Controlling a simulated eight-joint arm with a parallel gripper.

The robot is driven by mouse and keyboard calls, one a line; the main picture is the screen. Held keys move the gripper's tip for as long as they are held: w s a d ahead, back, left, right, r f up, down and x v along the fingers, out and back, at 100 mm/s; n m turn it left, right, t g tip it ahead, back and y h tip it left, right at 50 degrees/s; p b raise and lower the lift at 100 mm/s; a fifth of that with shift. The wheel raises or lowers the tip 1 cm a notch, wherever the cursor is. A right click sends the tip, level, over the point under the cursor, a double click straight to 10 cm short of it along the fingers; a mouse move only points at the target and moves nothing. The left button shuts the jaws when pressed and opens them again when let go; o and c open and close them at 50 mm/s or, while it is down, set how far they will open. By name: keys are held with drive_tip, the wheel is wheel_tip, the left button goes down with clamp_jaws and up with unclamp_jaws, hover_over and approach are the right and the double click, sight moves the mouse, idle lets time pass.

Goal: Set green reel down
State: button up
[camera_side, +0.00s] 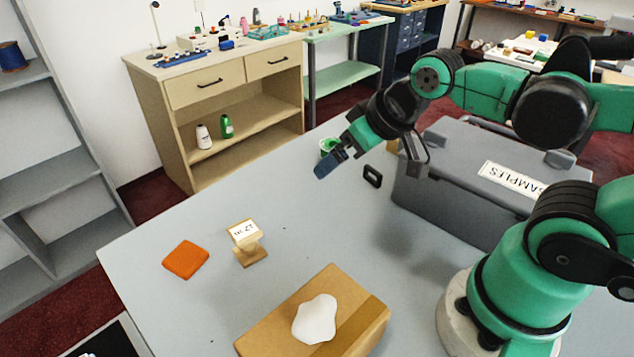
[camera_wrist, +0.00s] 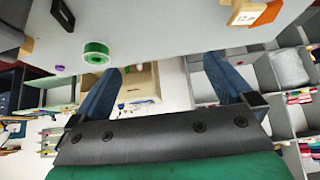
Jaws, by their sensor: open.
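The green reel (camera_wrist: 96,53) rests on the grey counter in the wrist view, near the counter's edge and left of the gap between my fingers. In the side view the green reel (camera_side: 327,144) is partly hidden behind my gripper at the counter's far side. My gripper (camera_side: 327,165) is open, with its blue fingers near the reel in the picture. The wrist view shows my gripper (camera_wrist: 163,65) with its fingers spread wide and nothing between them. The exact distance to the reel is unclear.
A black block-like piece (camera_side: 372,176) stands beside the grey SAMPLES box (camera_side: 450,205). A wooden card stand (camera_side: 250,256), an orange swatch (camera_side: 186,260) and a cardboard box (camera_side: 262,325) with a white piece (camera_side: 315,319) occupy the front. A small purple item (camera_wrist: 60,67) lies near the reel.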

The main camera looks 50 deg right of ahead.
idle(0.3)
drive_tip(key=m+g, duration=0.3)
drive_tip(key=g, duration=0.4)
hover_over(333, 143)
drive_tip(key=a, duration=0.1)
drive_tip(key=f, duration=0.7)
drive_tip(key=shift+s+a+f, duration=0.1)
drive_tip(key=shift+s, duration=0.25)
drive_tip(key=shift+d+f, duration=0.25)
drive_tip(key=shift+f, duration=2.85)
